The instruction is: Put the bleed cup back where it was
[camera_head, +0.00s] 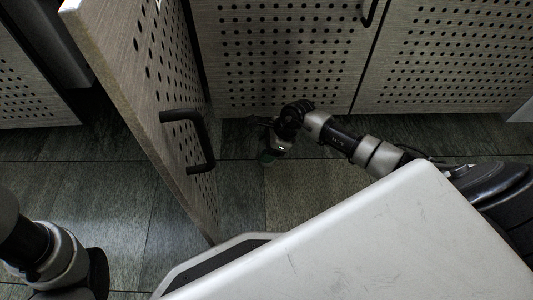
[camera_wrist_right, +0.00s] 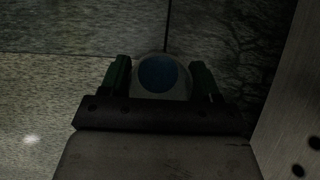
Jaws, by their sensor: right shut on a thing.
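The bleed cup (camera_wrist_right: 158,76) shows in the right wrist view as a small round piece with a pale rim and a blue middle. It sits between the two green fingers of my right gripper (camera_wrist_right: 160,80), which is shut on it. In the head view my right gripper (camera_head: 270,152) is low over the floor, in front of the perforated cabinet and to the right of the open door. The cup is too small and dark to make out clearly there. My left arm shows at the lower left, but its fingers are out of view.
An open perforated door (camera_head: 150,110) with a black handle (camera_head: 203,140) stands left of my right gripper. Closed perforated panels (camera_head: 290,55) line the back. Dark floor tiles (camera_head: 100,190) are clear left of the door. In the right wrist view a perforated panel (camera_wrist_right: 295,110) is close on the right.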

